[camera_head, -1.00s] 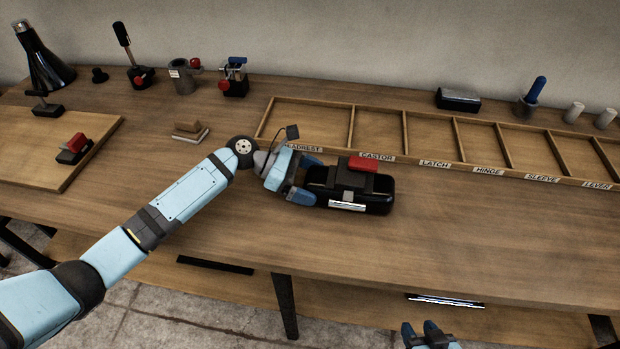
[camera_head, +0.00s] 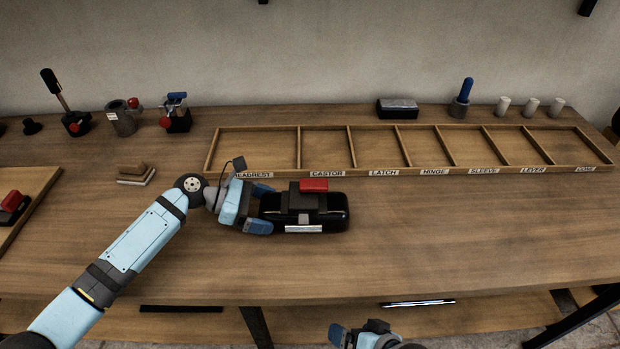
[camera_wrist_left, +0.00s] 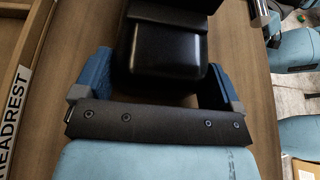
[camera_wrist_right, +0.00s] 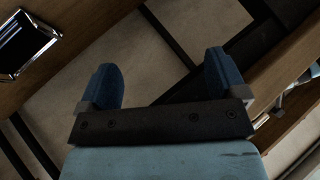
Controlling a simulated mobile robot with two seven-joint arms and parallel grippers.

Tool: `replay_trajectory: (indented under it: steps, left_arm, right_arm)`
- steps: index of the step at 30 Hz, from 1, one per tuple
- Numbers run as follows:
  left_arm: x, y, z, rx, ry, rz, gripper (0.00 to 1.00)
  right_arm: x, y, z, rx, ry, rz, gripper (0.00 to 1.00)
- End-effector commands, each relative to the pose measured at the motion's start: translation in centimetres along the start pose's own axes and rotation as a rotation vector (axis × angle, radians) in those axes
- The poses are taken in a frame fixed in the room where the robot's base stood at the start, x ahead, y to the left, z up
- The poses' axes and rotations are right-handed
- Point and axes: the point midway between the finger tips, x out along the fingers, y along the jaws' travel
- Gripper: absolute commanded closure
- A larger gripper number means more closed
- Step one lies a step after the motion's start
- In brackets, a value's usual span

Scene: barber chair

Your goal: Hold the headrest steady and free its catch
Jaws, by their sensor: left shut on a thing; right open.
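The headrest (camera_head: 338,213) is a glossy black padded block lying on the wooden bench, with a pale strip on its front. A dark bracket with a red catch (camera_head: 314,185) sits on its top. My left gripper (camera_head: 262,210) is shut on the headrest's left end. In the left wrist view the headrest (camera_wrist_left: 165,60) lies between the two blue fingers; the catch does not show clearly there. My right gripper (camera_head: 357,335) is open and empty, low at the bottom of the head view by the bench's front edge. Its spread fingers show in the right wrist view (camera_wrist_right: 162,85).
A labelled wooden tray (camera_head: 450,170) with several empty compartments lies behind the headrest. Clamps, a grey cup (camera_head: 122,122) and other small parts stand along the back. A small stacked block (camera_head: 135,173) lies left of the tray. The bench right of the headrest is clear.

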Motion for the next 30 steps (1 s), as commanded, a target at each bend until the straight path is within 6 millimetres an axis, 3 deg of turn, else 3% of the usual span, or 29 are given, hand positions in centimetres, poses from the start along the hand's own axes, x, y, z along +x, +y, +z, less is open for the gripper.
replay_trajectory:
  steps: [2,5,9,12,16,20,30]
  left_arm:
    - [0.0,0.0,0.1,0.001,-0.002,0.001,0.59]
    - [0.0,0.1,0.1,0.001,-0.002,0.001,0.59]
    - [0.0,0.1,0.1,0.001,-0.002,0.001,0.59]
    - [-0.1,0.1,0.2,0.001,-0.002,0.001,0.59]
    - [-0.1,0.1,0.2,0.001,-0.002,0.001,0.59]
    - [-0.1,0.1,0.2,0.001,-0.003,0.001,0.59]
    - [-0.1,0.1,0.2,0.002,-0.003,0.002,0.59]
  right_arm:
    - [1.8,-4.5,0.1,0.16,-0.129,-0.125,0.1]
    - [2.3,-10.8,1.4,0.363,-0.337,-0.262,0.1]
    - [0.6,-19.0,3.7,0.588,-0.693,-0.368,0.1]
    - [-1.2,-22.8,4.8,0.661,-0.927,-0.359,0.1]
    - [-2.4,-24.8,3.9,0.624,-1.087,-0.293,0.1]
    - [-2.2,-25.1,0.9,0.497,-1.108,-0.226,0.1]
    - [-1.4,-25.1,-10.3,0.111,-0.974,-0.037,0.1]
